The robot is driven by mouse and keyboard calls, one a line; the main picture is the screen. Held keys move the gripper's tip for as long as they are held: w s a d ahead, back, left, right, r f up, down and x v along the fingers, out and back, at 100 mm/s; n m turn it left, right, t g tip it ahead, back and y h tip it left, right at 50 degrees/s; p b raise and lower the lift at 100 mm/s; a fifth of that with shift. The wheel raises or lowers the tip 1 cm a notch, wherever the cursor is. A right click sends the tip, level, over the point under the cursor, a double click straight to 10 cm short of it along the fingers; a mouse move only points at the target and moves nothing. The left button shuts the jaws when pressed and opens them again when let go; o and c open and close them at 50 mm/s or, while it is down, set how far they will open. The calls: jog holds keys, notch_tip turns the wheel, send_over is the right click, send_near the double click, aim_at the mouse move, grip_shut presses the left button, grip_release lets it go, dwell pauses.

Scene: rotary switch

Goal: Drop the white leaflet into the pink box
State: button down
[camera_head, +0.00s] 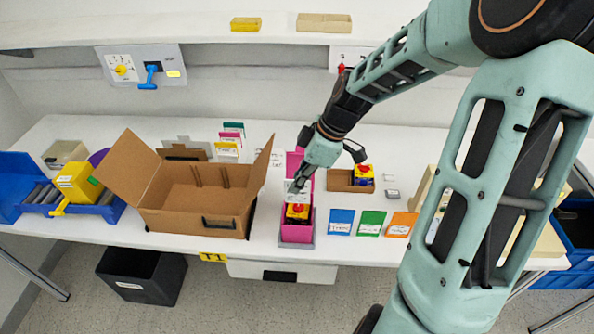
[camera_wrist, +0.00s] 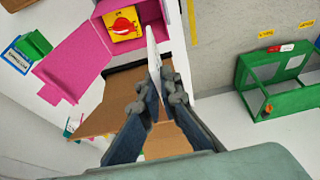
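The pink box (camera_head: 297,232) stands open on the table, just right of the large cardboard box. A yellow block with a red rotary knob (camera_head: 297,211) sits inside it. My gripper (camera_head: 298,182) is above the pink box. In the wrist view my gripper (camera_wrist: 160,82) is shut on the thin white leaflet (camera_wrist: 153,45), which is seen nearly edge-on. The leaflet (camera_head: 298,193) also shows at the fingertips in the head view. In the wrist view the pink box (camera_wrist: 105,12) and the red knob (camera_wrist: 123,25) lie beyond the fingers. The leaflet's exact height above the box is hard to tell.
The open cardboard box (camera_head: 195,222) stands to the left. A smaller brown box (camera_head: 340,181) holding another yellow and red switch stands to the right. Blue (camera_head: 341,222), green (camera_head: 371,223) and orange (camera_head: 401,225) cards lie at the front right. A black bin (camera_head: 140,277) is on the floor.

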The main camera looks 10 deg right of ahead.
dwell(0.5)
notch_tip(320, 180, down, 10)
jog(key=b, duration=0.6)
jog(key=shift+r, duration=0.25)
jog(key=c, duration=2.1)
grip_release()
jog(key=shift+r, duration=0.1)
notch_tip(320, 180, up, 8)
jog(key=p, duration=0.6)
jog(key=shift+p, duration=0.35)
